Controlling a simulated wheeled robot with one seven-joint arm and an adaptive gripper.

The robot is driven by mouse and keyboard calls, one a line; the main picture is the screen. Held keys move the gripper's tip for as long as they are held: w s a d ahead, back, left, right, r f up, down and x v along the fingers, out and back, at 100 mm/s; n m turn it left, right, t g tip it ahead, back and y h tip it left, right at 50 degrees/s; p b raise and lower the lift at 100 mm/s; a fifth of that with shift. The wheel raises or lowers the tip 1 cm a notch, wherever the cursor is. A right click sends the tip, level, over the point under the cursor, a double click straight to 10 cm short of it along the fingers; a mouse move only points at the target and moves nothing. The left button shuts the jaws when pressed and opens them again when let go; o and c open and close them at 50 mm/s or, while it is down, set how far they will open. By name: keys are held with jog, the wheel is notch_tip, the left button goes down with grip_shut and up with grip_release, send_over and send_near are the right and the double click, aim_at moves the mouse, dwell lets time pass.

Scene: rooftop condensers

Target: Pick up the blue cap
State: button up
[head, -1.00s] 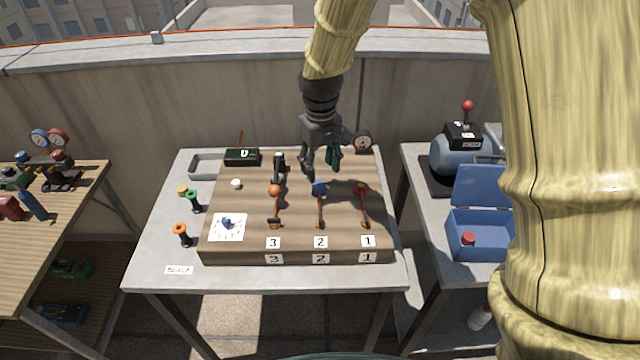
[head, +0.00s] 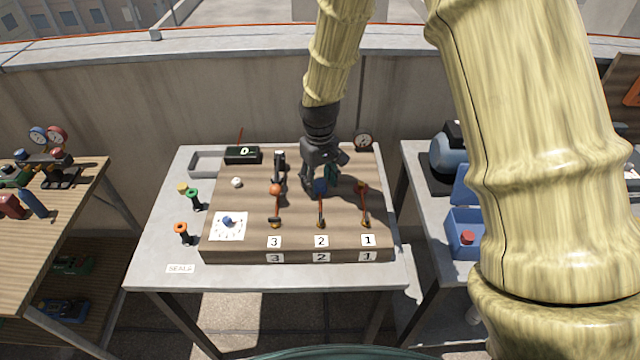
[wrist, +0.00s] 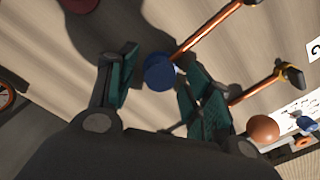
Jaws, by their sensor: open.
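The blue cap (head: 320,187) sits at the upper end of the middle copper pipe, in line with the label 2, on the wooden board (head: 340,243). In the wrist view the blue cap (wrist: 159,72) lies between the two green-padded fingers, near their tips. My gripper (head: 318,186) is open, pointing down over the cap; it also shows in the wrist view (wrist: 160,70). The fingers look apart from the cap. In the head view my gripper partly covers the cap's far side.
An orange cap (head: 275,189) is left of the blue cap and a red-brown cap (head: 361,188) right. A black upright fitting (head: 279,165) stands close by on the left. A gauge (head: 363,140) is behind. A blue toolbox (head: 464,232) stands on the right table.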

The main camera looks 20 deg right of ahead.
jog(key=shift+w+f, duration=0.1)
jog(key=shift+f, duration=0.05)
jog(key=c, duration=0.8)
jog(key=shift+o, duration=0.2)
